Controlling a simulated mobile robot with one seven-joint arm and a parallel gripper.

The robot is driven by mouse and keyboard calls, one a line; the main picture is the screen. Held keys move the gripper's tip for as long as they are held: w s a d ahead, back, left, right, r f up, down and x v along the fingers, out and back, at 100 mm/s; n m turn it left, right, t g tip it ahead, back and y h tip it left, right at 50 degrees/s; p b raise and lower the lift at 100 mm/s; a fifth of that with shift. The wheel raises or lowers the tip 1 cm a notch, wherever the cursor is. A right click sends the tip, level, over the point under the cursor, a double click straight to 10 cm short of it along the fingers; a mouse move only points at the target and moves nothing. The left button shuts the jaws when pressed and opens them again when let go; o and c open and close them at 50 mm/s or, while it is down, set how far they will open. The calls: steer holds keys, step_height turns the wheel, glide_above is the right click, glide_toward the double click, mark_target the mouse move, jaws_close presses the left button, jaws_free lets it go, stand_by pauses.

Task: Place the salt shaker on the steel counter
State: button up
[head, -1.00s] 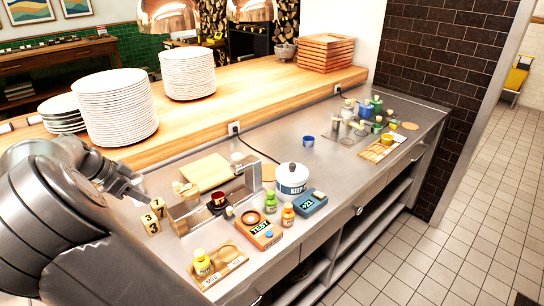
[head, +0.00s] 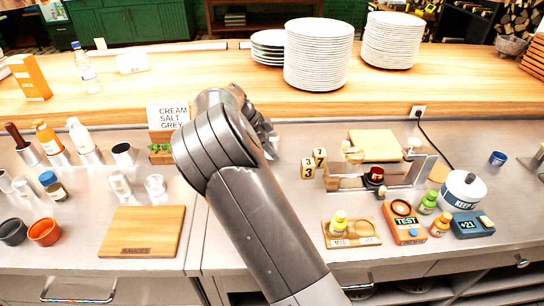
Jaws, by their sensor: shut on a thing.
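My gripper (head: 268,135) shows only in part past my own arm links, above the back of the steel counter (head: 300,210). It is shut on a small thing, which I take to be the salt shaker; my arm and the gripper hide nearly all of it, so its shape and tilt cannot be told. The steel counter runs along the front, below the wooden shelf. A bare stretch of it lies just right of my arm.
A cutting board (head: 143,232), glass jars (head: 155,185) and a CREAM SALT GREY sign (head: 168,116) are left of my arm. Number blocks (head: 313,162), a yellow bottle tray (head: 351,232) and a TEST box (head: 404,222) are right. Plate stacks (head: 318,55) stand on the wooden shelf (head: 220,85).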

steer(key=shift+f, duration=2)
steer(key=shift+f, duration=0.1)
steer(key=o, duration=1)
steer(key=shift+o, duration=0.2)
